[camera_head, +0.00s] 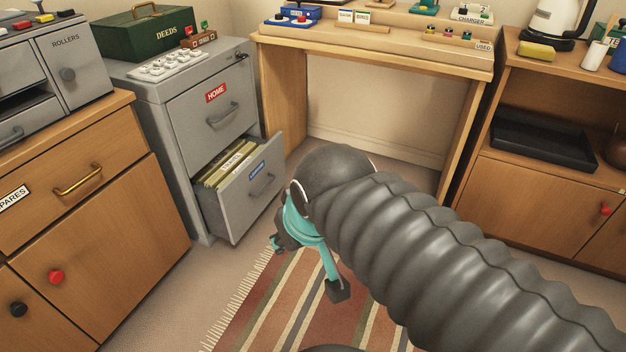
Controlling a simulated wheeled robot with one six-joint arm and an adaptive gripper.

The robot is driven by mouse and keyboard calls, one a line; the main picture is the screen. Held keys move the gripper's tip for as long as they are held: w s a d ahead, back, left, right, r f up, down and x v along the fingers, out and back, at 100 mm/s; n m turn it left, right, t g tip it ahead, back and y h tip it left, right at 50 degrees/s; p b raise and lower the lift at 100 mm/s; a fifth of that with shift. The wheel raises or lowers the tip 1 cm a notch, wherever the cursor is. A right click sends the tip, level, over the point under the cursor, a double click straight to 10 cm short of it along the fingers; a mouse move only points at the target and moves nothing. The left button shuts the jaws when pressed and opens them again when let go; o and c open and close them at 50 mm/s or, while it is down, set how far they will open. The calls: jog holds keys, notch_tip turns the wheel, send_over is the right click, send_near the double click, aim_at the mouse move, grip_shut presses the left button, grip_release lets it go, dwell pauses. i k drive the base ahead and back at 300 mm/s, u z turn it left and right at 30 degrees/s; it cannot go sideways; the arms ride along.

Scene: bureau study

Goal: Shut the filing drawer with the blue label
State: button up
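The filing drawer with the blue label (236,203) is the lower drawer of a grey filing cabinet (170,170). It stands pulled out, with yellow and green folders showing inside. The small blue label (257,168) and a handle (263,185) are on its front. The upper drawer (212,114), with the red HOME label, is shut. My gripper (306,270) is in front of the open drawer, to its right and lower in the picture, apart from it over the rug. One teal finger with a dark tip shows clearly; the other is partly hidden, so its opening is unclear.
A wooden cabinet (105,230) with red and black knobs stands left of the filing cabinet. A wooden desk (380,48) stands behind, with open space beneath. A striped rug (270,310) covers the floor. A shelf unit (550,190) stands at the right.

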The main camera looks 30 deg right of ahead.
aim_at(232, 190)
jog(key=z, duration=0.25)
jog(key=k, duration=1)
jog(key=u, duration=1.05)
jog(key=i, duration=0.75)
jog(key=z, duration=0.7)
jog(key=i, duration=0.7)
jog(key=z, duration=0.7)
